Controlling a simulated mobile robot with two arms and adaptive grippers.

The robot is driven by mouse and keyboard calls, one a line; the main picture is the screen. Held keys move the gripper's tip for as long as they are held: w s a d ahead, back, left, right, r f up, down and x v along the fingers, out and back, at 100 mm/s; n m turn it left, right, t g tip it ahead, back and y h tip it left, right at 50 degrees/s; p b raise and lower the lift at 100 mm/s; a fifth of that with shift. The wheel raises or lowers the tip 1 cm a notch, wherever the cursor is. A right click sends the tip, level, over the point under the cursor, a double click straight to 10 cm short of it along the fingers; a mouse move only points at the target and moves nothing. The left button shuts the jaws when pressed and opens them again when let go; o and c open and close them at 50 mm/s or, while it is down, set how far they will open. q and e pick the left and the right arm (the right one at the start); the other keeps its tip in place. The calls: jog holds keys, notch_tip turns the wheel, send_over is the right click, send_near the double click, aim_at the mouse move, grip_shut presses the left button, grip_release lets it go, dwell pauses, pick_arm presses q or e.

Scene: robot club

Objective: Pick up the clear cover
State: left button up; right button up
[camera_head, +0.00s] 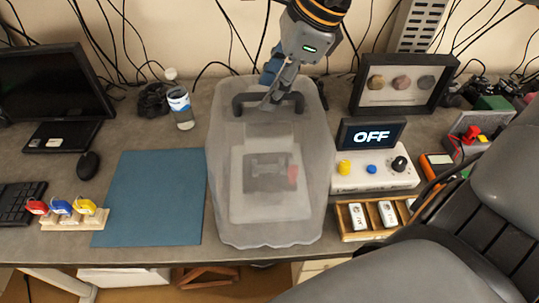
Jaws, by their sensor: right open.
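The clear cover (225,190) is a large translucent box on the table, upright in the middle of the camera_head view. It has a dark bar handle (241,103) at its far end. A blurred pale device with a dark middle and a red part (292,175) shows through it. My right gripper (272,98) comes in from the top and is at the handle, its fingers open around or just over the bar. Contact cannot be told. My left gripper is not in view.
A blue mat (150,200) lies left of the cover, and a water bottle (181,108) stands behind it. A control box (374,172) with an OFF screen (371,134) and a wooden tray (348,232) stand close at its right. A dark grey chair (480,190) fills the right front.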

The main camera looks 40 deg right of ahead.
jog(key=shift+x, duration=0.95)
jog(key=shift+c, duration=0.4)
grip_shut()
jog(key=shift+r, duration=0.2)
